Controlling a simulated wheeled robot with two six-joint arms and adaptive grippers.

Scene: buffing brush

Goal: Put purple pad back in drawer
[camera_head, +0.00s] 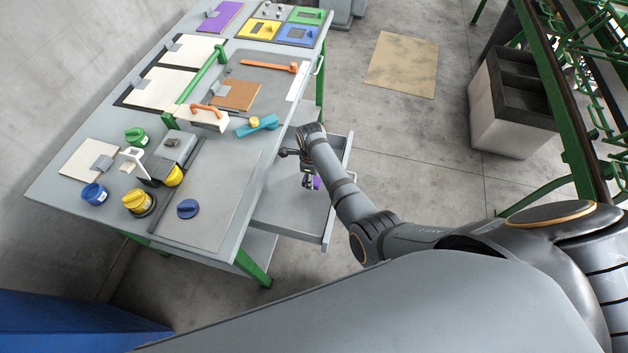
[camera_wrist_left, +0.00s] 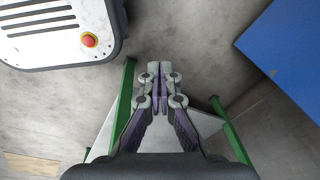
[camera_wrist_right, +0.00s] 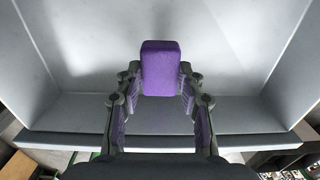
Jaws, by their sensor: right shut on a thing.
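The purple pad (camera_wrist_right: 161,68) is between the fingers of my right gripper (camera_wrist_right: 160,90), over the inside of the open drawer (camera_wrist_right: 60,142). In the right wrist view I cannot tell whether the pad touches the drawer floor. In the head view the grey drawer (camera_head: 285,208) is pulled out from under the workbench, and a small part of the pad (camera_head: 317,184) shows below my right gripper (camera_head: 307,180). My left gripper (camera_wrist_left: 160,75) is shut and empty in the left wrist view, away from the drawer. It is not in the head view.
The workbench (camera_head: 225,165) carries a green bar handle (camera_head: 203,73), a blue-green tool (camera_head: 257,125), yellow, blue and green knobs, and a purple sheet (camera_head: 220,17) at its far end. A crate (camera_head: 510,100) stands on the floor at right. The drawer inside looks otherwise empty.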

